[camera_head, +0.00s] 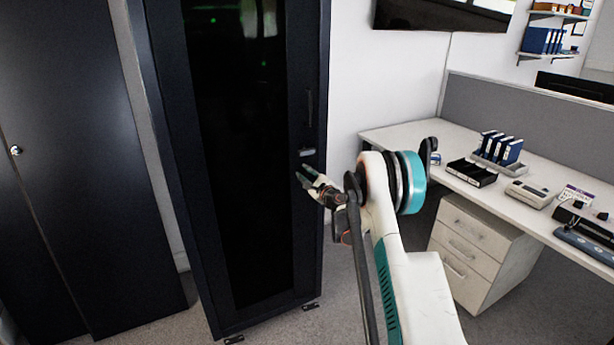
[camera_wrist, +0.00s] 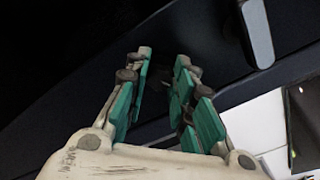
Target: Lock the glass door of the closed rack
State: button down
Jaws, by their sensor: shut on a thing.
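The tall black rack (camera_head: 310,230) stands in the middle of the head view, its dark glass door (camera_head: 245,180) closed. A small light grey handle piece (camera_head: 307,152) sits on the door's right frame. It shows larger in the wrist view (camera_wrist: 257,32), right of my fingers and apart from them. My gripper (camera_head: 308,177) is at the right frame, just below that piece. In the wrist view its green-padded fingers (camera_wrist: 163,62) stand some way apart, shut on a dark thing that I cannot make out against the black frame.
A black cabinet (camera_head: 75,150) with a round lock stands left of the rack. At right is a white desk (camera_head: 395,135) with binders (camera_head: 500,147) and a drawer unit (camera_head: 490,250) beneath. Grey carpet (camera_head: 300,325) lies free before the rack.

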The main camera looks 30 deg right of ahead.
jog(key=n, duration=0.6)
jog(key=shift+f, duration=0.1)
jog(key=n, duration=0.5)
jog(key=shift+a+n, duration=0.1)
jog(key=shift+n, duration=0.3)
jog(key=c, duration=1.4)
grip_release()
jog(key=shift+f, duration=0.1)
jog(key=shift+o, duration=0.2)
jog(key=s, duration=1.2)
jog(key=shift+d, duration=0.25)
